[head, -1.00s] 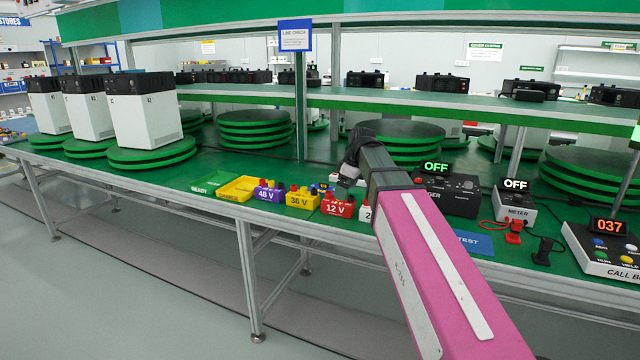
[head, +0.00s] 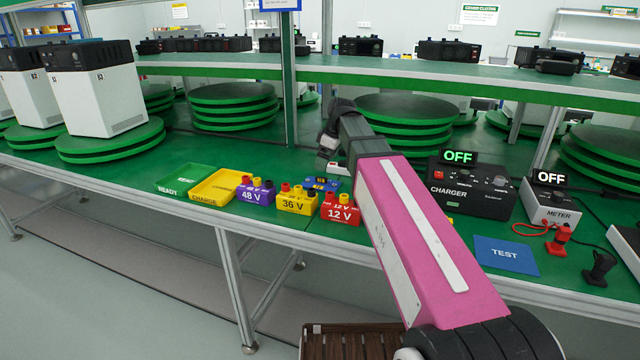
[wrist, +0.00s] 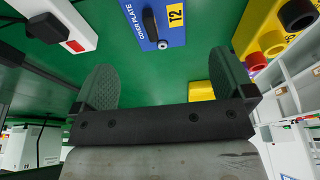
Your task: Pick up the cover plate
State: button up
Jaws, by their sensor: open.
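The plate is ahead of the gap, apart from the fingers. In the head view my gripper (head: 327,152) is above the bench, partly hidden by my arm.
Purple 48 V (head: 254,191), yellow 36 V (head: 296,203) and red 12 V (head: 340,210) blocks stand along the bench front. A white box with a red mark (wrist: 60,18) is left of the plate in the wrist view. The charger (head: 470,188) stands right of my arm.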

aim_at(319, 183)
jog(key=shift+x, duration=4.35)
jog(key=shift+w+d, duration=0.1)
jog(key=shift+w, duration=0.1)
jog(key=c, duration=0.8)
